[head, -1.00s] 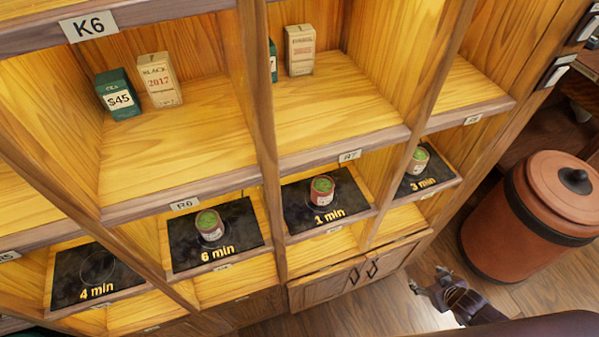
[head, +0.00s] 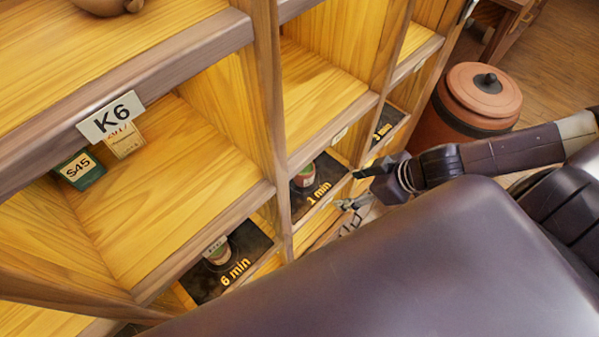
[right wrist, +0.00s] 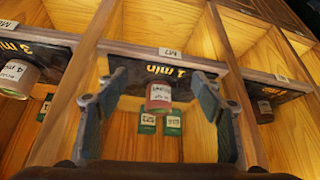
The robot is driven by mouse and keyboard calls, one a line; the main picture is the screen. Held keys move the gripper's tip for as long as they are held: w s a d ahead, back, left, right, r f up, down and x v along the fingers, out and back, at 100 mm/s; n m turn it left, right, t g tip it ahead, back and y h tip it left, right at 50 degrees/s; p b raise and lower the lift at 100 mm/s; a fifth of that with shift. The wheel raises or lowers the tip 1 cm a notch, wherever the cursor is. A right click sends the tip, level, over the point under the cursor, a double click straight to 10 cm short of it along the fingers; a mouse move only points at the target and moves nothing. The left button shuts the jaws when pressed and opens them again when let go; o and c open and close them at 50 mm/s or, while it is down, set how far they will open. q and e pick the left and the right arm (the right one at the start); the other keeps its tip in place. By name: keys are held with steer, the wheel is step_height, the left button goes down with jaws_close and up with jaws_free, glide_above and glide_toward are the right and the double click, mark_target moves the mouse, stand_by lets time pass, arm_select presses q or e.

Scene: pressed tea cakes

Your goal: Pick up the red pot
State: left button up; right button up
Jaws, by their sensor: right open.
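The red pot (head: 304,182), a small red can with a green top, stands on the black "1 min" mat (head: 327,170) in a low shelf compartment. In the right wrist view the red pot (right wrist: 158,93) shows with a pale label, upside down, between the two fingers and beyond them. My right gripper (head: 343,214) is in front of that compartment, to the lower right of the pot. Its fingers (right wrist: 158,80) are spread wide, with nothing held between them. My left gripper is not in view.
Another small pot (head: 216,250) stands on the "6 min" mat (head: 240,262) to the left. Wooden dividers and shelf edges (head: 335,125) frame each compartment closely. A large terracotta jar (head: 480,95) stands on the floor at the right. Boxes (head: 80,170) sit on the K6 shelf.

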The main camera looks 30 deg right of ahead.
mark_target(311, 170)
steer(key=w+a+b, duration=0.1)
steer(key=w, duration=0.1)
steer(key=w+a+b, duration=0.2)
steer(key=w, duration=0.1)
steer(key=w+a+b, duration=0.1)
steer(key=w+a, duration=0.1)
steer(key=w, duration=0.1)
steer(key=shift+b, duration=0.35)
steer(key=shift+w+a, duration=0.2)
steer(key=shift+w, duration=0.3)
steer(key=shift+w+a+f+b, duration=0.15)
steer(key=shift+w+a+b, duration=0.1)
steer(key=shift+b, duration=0.1)
steer(key=b+x, duration=0.3)
steer(key=shift+d+f, duration=0.1)
steer(key=shift+f, duration=0.2)
steer(key=shift+w+a+f+b, duration=0.2)
steer(key=shift+w+f+b, duration=0.25)
steer(key=shift+b, duration=0.5)
steer(key=shift+s, duration=0.1)
